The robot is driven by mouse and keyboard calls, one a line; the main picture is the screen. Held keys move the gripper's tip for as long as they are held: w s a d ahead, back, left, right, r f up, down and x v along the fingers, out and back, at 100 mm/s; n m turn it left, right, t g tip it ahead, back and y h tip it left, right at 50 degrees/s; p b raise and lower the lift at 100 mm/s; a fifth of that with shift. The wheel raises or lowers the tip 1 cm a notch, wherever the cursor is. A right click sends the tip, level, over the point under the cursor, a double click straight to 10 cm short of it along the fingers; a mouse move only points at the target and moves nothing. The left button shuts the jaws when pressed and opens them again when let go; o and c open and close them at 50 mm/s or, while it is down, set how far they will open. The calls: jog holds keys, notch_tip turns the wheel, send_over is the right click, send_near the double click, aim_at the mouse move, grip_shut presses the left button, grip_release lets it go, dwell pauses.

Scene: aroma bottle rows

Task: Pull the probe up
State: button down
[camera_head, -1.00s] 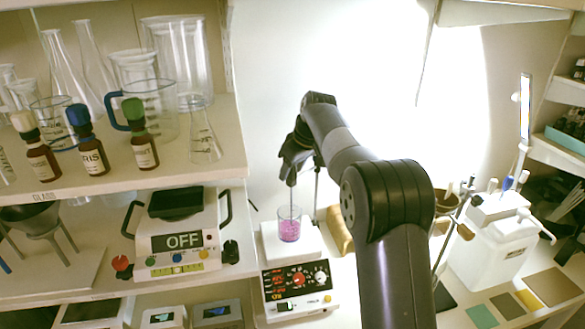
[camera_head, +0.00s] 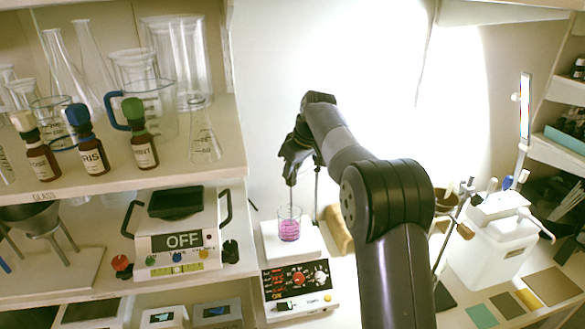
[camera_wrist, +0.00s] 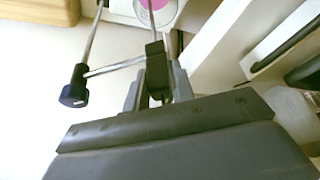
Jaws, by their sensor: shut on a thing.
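The probe (camera_head: 290,198) is a thin dark upright rod under my gripper (camera_head: 291,173). Its lower part reaches down to a small glass beaker (camera_head: 289,226) with pink-purple liquid. In the wrist view my gripper (camera_wrist: 155,92) is shut on the probe's dark block (camera_wrist: 157,66), with a thin rod running from it towards the beaker (camera_wrist: 155,10), only partly in view. A metal cross rod (camera_wrist: 115,67) runs from beside the block to a stand post with a black knob (camera_wrist: 73,90). The probe's tip inside the beaker is hard to make out.
The beaker stands on a white hotplate (camera_head: 300,285) with lit red displays. A white canister (camera_head: 490,245) stands on the right.

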jog(key=shift+w+r+p, duration=0.1)
jog(key=shift+r+p, duration=4.5)
jog(key=shift+r, duration=0.45)
jog(key=c, duration=1.4)
grip_release()
jog(key=shift+o, duration=1)
jog(key=b+v, duration=0.1)
jog(key=v, duration=0.6)
jog(key=shift+r, duration=0.15)
